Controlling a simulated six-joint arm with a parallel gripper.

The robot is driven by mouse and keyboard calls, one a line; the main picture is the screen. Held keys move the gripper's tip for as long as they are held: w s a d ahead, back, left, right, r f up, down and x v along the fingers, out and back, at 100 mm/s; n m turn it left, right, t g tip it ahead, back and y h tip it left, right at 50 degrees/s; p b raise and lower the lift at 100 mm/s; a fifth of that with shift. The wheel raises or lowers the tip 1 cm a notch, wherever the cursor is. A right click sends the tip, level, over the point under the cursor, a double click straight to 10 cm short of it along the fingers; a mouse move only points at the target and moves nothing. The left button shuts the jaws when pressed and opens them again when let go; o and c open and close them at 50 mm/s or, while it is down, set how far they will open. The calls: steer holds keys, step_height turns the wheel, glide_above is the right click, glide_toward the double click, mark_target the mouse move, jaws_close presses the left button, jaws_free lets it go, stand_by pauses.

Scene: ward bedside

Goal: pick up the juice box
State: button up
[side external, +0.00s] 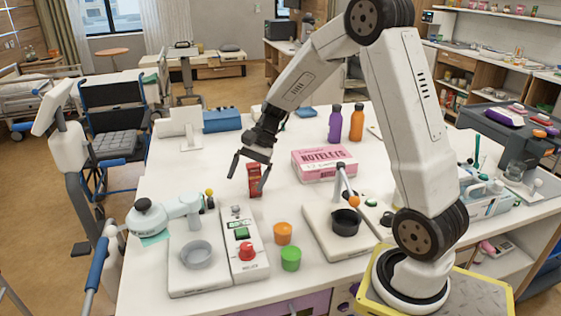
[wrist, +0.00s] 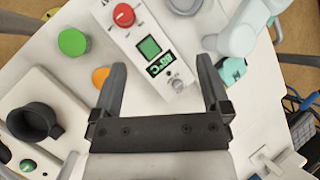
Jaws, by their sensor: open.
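A small red box (side external: 254,180), which I take to be the juice box, stands upright on the white table in the side view. My gripper (side external: 248,181) is open, with its two dark fingers spread and pointing down. The red box does not show there.
A pink box (side external: 324,165), purple bottle (side external: 335,124) and orange bottle (side external: 356,123) stand behind to the right.

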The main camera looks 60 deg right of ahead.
steer(key=w+d+m+t+y, duration=0.3)
steer(key=d+m+t, duration=0.3)
steer(key=d, duration=0.6)
steer(key=w+d+m+t+y, duration=0.25)
steer(key=d+m+t, duration=0.35)
steer(key=d, duration=0.7)
steer(key=g, duration=0.1)
glide_toward(254, 168)
steer(key=w+f, duration=0.2)
steer(key=w, duration=0.1)
steer(key=shift+y, duration=0.35)
steer(key=shift+x, duration=3.85)
steer(key=shift+r, duration=0.2)
jaws_close()
